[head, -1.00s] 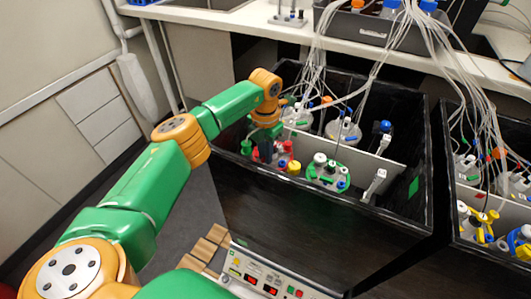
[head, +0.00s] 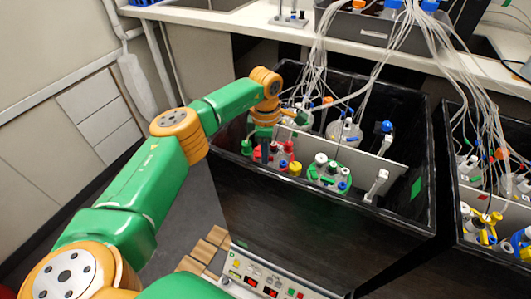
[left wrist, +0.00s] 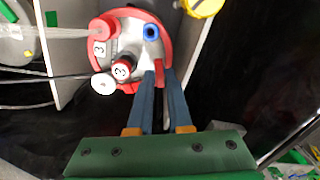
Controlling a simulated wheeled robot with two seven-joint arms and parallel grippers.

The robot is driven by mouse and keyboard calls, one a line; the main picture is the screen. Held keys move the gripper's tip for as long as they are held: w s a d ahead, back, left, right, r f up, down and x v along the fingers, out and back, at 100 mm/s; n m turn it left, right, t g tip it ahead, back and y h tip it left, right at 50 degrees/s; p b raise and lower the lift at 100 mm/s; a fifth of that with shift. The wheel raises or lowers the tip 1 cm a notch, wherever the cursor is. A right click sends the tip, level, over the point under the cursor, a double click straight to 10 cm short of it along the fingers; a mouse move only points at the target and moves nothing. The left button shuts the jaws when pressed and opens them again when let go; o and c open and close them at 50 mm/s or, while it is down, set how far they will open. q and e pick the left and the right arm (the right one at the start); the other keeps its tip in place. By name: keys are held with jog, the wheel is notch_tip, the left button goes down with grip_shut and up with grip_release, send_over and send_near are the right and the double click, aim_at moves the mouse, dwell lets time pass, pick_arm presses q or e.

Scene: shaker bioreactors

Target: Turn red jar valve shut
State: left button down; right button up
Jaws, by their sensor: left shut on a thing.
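The red jar (head: 273,160) stands in the front left part of the black shaker box. In the left wrist view the jar has a grey lid with a red rim (left wrist: 163,33), two red caps marked 3, a blue ring port and a white cap. My left gripper (left wrist: 160,72) reaches the rim's near side. Its two blue fingers are closed on a small red piece, apparently the red jar valve (left wrist: 158,75). The fingers hide most of it, so its turn angle cannot be told. In the head view the wrist hides the fingers. My right gripper is not in view.
A green jar (head: 328,172) stands right of the red jar. A pale divider (head: 370,150) and more jars with white tubes lie behind. A yellow cap (left wrist: 203,5) is close in the wrist view. A second box (head: 450,200) stands at right.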

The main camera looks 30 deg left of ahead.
pick_arm(q)
jog(key=shift+w+m, duration=0.1)
jog(key=shift+m, duration=1.8)
jog(key=c, duration=0.8)
grip_release()
jog(key=shift+c, duration=0.2)
notch_tip(320, 180, up, 7)
jog(key=shift+r, duration=0.1)
